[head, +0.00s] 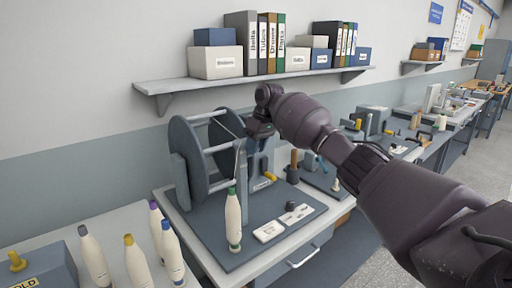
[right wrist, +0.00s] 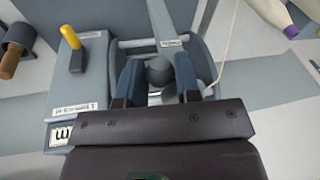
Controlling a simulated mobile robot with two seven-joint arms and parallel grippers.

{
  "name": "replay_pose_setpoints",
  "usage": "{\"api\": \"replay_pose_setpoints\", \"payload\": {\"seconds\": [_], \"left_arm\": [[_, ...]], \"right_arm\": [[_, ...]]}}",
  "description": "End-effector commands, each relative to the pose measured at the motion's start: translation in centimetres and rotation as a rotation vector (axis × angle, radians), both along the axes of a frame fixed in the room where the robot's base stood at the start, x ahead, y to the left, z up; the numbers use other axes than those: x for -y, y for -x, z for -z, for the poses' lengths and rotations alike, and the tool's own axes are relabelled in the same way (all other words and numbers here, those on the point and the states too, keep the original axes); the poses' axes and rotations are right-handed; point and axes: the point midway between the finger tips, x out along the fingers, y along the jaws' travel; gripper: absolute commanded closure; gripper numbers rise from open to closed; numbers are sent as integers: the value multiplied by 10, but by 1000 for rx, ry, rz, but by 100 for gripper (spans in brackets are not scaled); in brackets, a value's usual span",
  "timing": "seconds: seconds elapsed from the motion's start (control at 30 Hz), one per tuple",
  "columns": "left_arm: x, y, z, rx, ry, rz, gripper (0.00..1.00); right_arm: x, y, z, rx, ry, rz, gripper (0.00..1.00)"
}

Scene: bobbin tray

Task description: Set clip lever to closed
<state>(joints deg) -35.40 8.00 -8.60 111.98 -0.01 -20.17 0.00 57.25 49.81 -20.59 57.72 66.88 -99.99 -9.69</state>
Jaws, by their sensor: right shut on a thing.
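My right gripper (head: 258,132) reaches over the grey machine beside the large wire-strung reel (head: 196,155). In the right wrist view its two blue fingers (right wrist: 158,82) are closed on the sides of a grey round-ended knob (right wrist: 158,69), which appears to be the clip lever. The knob sits in a grey bracket, with a small label (right wrist: 172,43) just beyond it. In the head view the gripper and arm hide the knob. Its lever position is hard to tell. My left gripper is not in view.
A yellow-handled lever (right wrist: 76,50) stands on the machine housing, left of my fingers. A pale strand (right wrist: 222,45) runs close on the right. Pale bobbins (head: 233,220) stand in front, and a shelf (head: 250,82) with boxes and binders hangs behind.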

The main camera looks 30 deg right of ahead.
Motion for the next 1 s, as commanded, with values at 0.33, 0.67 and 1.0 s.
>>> {"api": "replay_pose_setpoints", "payload": {"seconds": [0.33,0.67,1.0], "left_arm": [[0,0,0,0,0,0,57],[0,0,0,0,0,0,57],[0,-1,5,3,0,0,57]], "right_arm": [[0,0,-1,2,0,-1,49],[0,0,-1,2,0,1,44],[9,5,-44,5,0,0,44]]}}
